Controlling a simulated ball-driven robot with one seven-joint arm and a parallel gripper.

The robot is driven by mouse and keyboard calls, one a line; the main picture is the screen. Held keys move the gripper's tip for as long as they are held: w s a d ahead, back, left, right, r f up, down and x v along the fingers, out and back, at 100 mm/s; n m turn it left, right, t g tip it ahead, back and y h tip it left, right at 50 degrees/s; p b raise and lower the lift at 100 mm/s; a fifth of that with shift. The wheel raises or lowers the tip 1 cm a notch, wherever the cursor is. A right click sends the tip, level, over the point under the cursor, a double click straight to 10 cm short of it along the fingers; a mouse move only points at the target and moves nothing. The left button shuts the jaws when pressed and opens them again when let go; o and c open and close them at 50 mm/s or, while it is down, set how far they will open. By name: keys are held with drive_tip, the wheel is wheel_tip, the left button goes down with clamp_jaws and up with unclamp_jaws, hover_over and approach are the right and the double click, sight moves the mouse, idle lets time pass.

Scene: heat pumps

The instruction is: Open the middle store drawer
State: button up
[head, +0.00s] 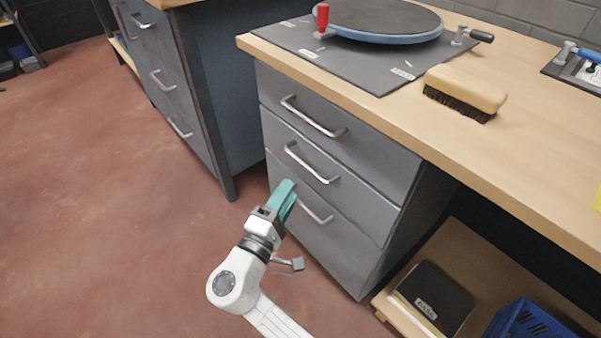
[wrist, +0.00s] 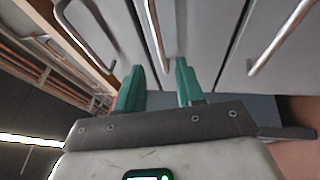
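The middle store drawer (head: 345,178) is in the grey cabinet under the wooden bench top, and looks shut. Its silver bar handle (head: 311,167) lies just above and right of my gripper (head: 287,190) in the head view. In the wrist view the middle handle (wrist: 154,36) runs down towards the gap between my teal fingers (wrist: 158,84). The fingers are apart, one on each side of the handle's line. I cannot tell whether they touch the handle.
The top drawer handle (head: 313,117) and bottom drawer handle (head: 316,211) sit close above and below. A brush (head: 466,90) and turntable (head: 380,18) are on the bench. A low shelf with a blue crate (head: 528,322) is at right. Floor (head: 100,220) at left is clear.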

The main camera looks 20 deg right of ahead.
drive_tip(key=b+x, duration=0.1)
drive_tip(key=x, duration=0.6)
drive_tip(key=shift+d, duration=0.25)
drive_tip(key=shift+w+r, duration=0.1)
clamp_jaws()
